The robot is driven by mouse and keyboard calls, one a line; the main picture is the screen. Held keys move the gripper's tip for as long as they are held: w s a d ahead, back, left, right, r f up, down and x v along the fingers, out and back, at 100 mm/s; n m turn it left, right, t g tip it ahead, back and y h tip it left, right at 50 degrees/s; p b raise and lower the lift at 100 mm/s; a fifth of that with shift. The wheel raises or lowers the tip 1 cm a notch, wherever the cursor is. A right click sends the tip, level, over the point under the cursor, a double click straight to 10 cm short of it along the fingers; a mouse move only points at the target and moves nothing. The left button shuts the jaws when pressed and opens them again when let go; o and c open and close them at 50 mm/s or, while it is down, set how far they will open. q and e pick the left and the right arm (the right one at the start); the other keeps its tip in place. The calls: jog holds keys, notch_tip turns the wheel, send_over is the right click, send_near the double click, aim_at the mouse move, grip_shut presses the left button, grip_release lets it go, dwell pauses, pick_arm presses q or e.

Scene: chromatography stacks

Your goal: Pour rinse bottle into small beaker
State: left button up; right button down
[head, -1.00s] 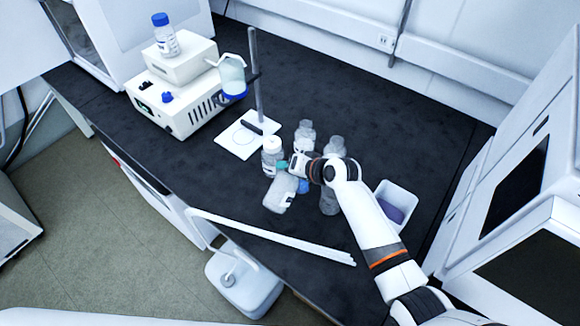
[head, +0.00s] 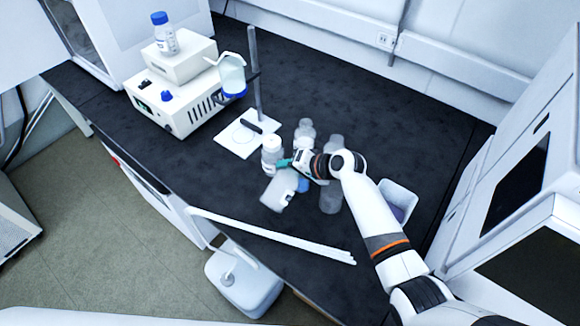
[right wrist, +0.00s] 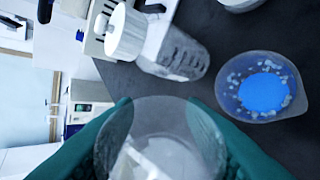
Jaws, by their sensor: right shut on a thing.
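My right gripper (head: 285,164), with teal fingers, is shut on a translucent bottle (head: 277,192) above the front part of the black bench. The bottle is tilted; in the right wrist view its round, clear end (right wrist: 160,140) shows between the fingers. A small beaker with blue contents (head: 303,185) stands just right of the held bottle, partly hidden by it and the gripper. In the right wrist view the beaker (right wrist: 262,87) shows its round rim, apart from the bottle. I cannot see liquid flowing. My left gripper is not in view.
A white-capped bottle (head: 271,152) stands close behind the held bottle. Clear bottles (head: 304,134) (head: 331,188) stand near my right arm. A white bin (head: 402,192) is at right. A stand (head: 256,80) holds an inverted bottle (head: 232,76). White rods (head: 275,239) lie along the front.

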jog(key=shift+w, duration=0.1)
jog(key=shift+m+g+y, duration=0.4)
jog(key=shift+r+m+g+y+b, duration=0.1)
jog(key=shift+m+g+y+b, duration=0.4)
jog(key=shift+g, duration=0.2)
dwell(0.5)
